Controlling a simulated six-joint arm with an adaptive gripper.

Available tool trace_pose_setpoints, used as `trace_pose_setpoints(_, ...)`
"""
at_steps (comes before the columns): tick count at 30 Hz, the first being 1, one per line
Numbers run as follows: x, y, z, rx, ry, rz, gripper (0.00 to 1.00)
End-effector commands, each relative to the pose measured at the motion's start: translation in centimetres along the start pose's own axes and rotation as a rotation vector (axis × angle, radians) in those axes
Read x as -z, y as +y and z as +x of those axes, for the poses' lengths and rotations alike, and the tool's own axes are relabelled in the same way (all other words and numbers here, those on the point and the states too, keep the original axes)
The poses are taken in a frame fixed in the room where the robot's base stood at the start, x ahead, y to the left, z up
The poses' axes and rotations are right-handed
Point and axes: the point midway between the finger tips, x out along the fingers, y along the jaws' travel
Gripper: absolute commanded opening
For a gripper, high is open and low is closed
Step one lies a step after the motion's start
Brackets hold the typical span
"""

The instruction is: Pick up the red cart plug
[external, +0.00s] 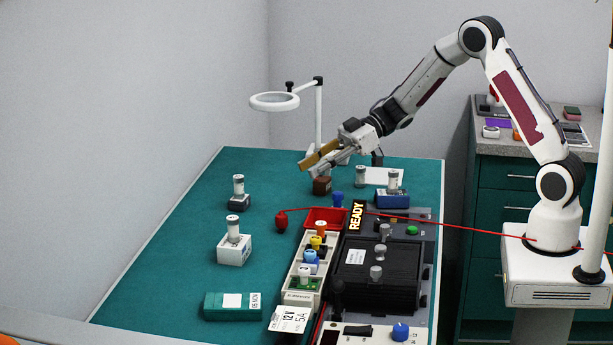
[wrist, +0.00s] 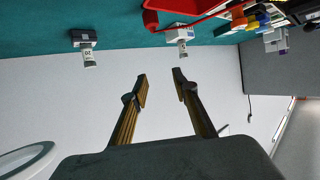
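The red cart plug (external: 281,220) is at the left end of a thin red cable (external: 450,228), over the green table in the external view. Whether it rests on the table is hard to tell. My gripper (external: 306,167) is above the far part of the table, up and to the right of the plug in the picture and well apart from it. In the wrist view my gripper (wrist: 161,76) is open, with nothing between its two fingers.
A red tray (external: 318,224) stands right of the plug, beside a white strip of coloured plugs (external: 300,292) and a black rack (external: 378,280). A magnifier lamp (external: 274,101) stands behind.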

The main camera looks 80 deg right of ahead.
Motion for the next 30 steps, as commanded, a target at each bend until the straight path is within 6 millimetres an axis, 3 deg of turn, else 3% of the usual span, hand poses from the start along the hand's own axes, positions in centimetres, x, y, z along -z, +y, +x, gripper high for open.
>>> trace_pose_setpoints(11,-0.8,0.0,0.3,-0.001,-0.002,0.000,0.29)
trace_pose_setpoints(30,-7.4,0.1,3.0,-0.001,-0.003,0.001,0.29)
